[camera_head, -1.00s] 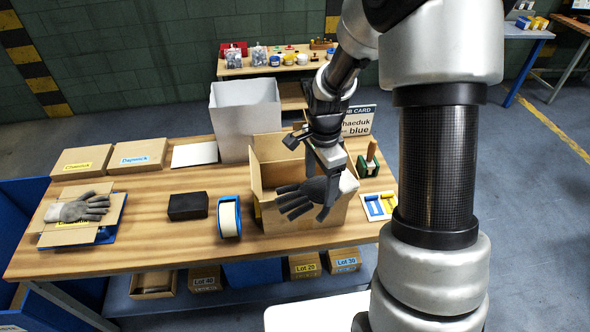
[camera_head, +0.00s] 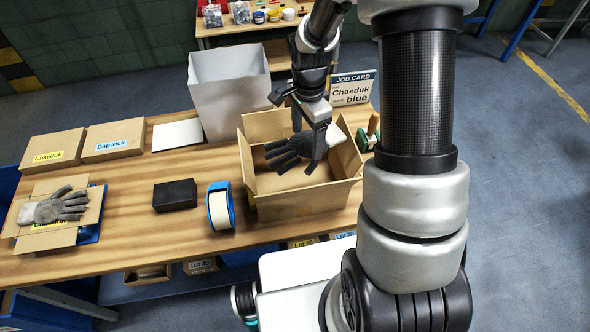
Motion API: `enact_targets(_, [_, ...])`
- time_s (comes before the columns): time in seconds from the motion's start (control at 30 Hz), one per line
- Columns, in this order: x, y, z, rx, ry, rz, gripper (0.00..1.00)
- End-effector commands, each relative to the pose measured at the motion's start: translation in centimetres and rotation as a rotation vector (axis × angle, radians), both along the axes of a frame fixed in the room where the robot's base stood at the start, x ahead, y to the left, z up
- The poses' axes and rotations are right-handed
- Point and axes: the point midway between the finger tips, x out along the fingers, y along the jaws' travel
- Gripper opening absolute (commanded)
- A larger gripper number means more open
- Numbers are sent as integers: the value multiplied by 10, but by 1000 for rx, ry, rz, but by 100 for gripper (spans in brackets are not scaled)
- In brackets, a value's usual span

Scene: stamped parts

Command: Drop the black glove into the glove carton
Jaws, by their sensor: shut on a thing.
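The black glove (camera_head: 296,148) hangs from my gripper (camera_head: 318,126), which is shut on it near its pale cuff. The glove is over the opening of the open cardboard carton (camera_head: 300,205), with its fingers pointing left. The carton stands on the wooden table with its flaps spread and its floor partly in view. I cannot tell exactly how far the glove is above the floor or whether it touches a flap. My gripper's fingertips are partly hidden by the glove.
A grey glove (camera_head: 55,207) lies on a flat carton at the left. A blue tape roll (camera_head: 220,207) and a black block (camera_head: 175,195) stand left of the carton. Behind are a tall white bin (camera_head: 230,98) and a job card (camera_head: 352,90) reading "Chaeduk" and "blue".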

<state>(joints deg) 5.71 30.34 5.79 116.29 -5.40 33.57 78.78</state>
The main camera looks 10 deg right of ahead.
Motion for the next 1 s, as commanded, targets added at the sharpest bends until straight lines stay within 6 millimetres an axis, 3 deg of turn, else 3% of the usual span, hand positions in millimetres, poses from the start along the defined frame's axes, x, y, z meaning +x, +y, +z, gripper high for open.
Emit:
enact_targets(0.03, [-1, 0, -11, 0, 3, 0, 54])
enact_targets(0.2, [0, 0, -28, 1, 1, -1, 54])
enact_targets(0.53, [0, 0, -31, 1, 0, 0, 54])
enact_targets(0.57, [0, 0, -31, 1, 0, 0, 77])
enact_targets(0.7, [0, 0, -31, 1, 0, -1, 97])
enact_targets(1.0, [0, 0, -29, 0, 0, -1, 97])
